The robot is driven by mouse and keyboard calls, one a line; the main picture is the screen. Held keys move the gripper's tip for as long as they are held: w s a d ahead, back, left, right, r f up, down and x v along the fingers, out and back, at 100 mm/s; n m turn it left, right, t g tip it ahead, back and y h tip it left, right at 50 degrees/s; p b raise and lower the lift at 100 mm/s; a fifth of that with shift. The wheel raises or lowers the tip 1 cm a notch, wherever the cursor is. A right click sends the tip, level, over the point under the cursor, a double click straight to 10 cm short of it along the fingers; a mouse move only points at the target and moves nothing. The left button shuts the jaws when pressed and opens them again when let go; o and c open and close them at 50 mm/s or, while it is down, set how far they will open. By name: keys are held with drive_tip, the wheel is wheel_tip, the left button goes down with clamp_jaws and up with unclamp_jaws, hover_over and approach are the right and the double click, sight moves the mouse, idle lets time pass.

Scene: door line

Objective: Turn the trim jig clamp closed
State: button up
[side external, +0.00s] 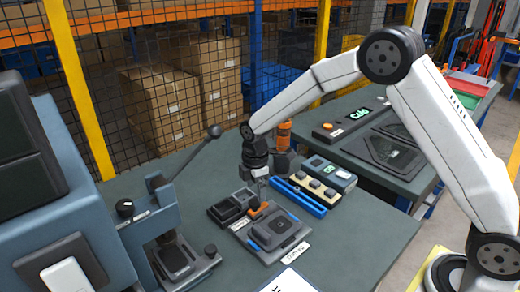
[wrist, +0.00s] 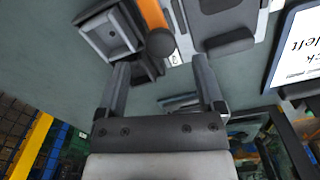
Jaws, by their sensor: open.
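The trim jig (side external: 272,240) is a grey plate with a dark block and blue pieces, lying on the bench in the side view. Its orange clamp handle (side external: 261,208) is at the jig's back edge. In the wrist view the orange clamp handle (wrist: 150,14) ends in a dark round knob (wrist: 160,42). My gripper (side external: 260,188) points down just above the clamp. In the wrist view my gripper (wrist: 160,63) is open and empty, with the knob just beyond and between its fingertips. I cannot tell whether a finger touches it.
A dark compartment tray (side external: 229,208) sits against the jig's left side. A blue rail (side external: 300,197) and a cream tray with dark blocks (side external: 315,188) lie to the right. A press with a lever (side external: 180,250) stands at left. The bench's right front is clear.

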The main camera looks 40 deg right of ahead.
sight(256, 201)
drive_tip(key=shift+f, duration=2)
clamp_jaws()
